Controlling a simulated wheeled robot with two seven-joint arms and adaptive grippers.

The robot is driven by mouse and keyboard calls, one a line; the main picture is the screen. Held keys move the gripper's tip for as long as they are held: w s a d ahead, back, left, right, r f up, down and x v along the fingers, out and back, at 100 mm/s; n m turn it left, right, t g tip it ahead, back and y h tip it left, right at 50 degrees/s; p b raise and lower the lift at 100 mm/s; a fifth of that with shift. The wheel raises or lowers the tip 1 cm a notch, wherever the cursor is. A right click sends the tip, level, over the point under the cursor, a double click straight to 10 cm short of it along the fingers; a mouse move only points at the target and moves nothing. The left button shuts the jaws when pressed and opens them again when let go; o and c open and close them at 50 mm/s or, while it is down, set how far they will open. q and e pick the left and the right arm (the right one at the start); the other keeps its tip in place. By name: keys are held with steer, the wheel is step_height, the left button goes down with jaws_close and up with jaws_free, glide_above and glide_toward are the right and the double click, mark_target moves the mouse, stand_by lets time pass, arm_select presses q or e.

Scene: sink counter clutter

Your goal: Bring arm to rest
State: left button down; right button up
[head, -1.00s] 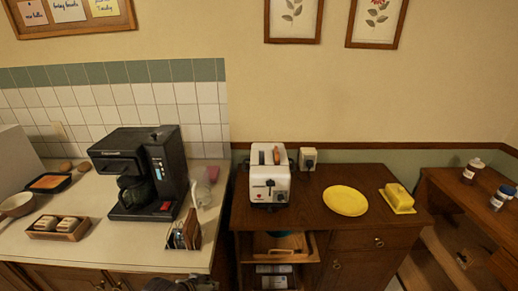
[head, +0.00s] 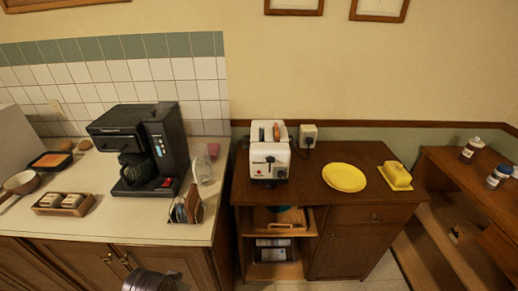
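A dark grey part of what looks like my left arm or gripper (head: 150,279) shows at the bottom edge of the head view, left of centre. It is in front of the cabinet doors below the sink counter. It is cut off by the frame, and its fingers cannot be made out. No held object can be seen. My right gripper is out of view.
The counter (head: 110,222) holds a black coffee maker (head: 140,150), a wooden box (head: 63,204) and a napkin holder (head: 186,207). The brown cabinet (head: 330,196) bears a toaster (head: 269,152), yellow plate (head: 344,177) and butter dish (head: 396,175).

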arm_select(q)
steer(key=s+f+g, duration=0.1)
steer(key=s+f, duration=0.1)
steer(key=f, duration=1.4)
steer(key=s+f, duration=0.2)
steer(key=f, duration=1.4)
steer(key=s+a+f, duration=0.2)
steer(key=s+f, duration=0.7)
steer(key=s, duration=0.1)
steer(key=s+a+f+g, duration=0.1)
steer(key=s+a+f, duration=0.1)
steer(key=s+f, duration=0.8)
steer(key=shift+s+f, duration=0.15)
steer(key=shift+s, duration=0.55)
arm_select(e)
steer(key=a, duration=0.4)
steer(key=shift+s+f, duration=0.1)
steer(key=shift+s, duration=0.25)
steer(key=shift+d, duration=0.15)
arm_select(q)
steer(key=shift+w+a+m, duration=0.1)
steer(key=shift+m, duration=0.2)
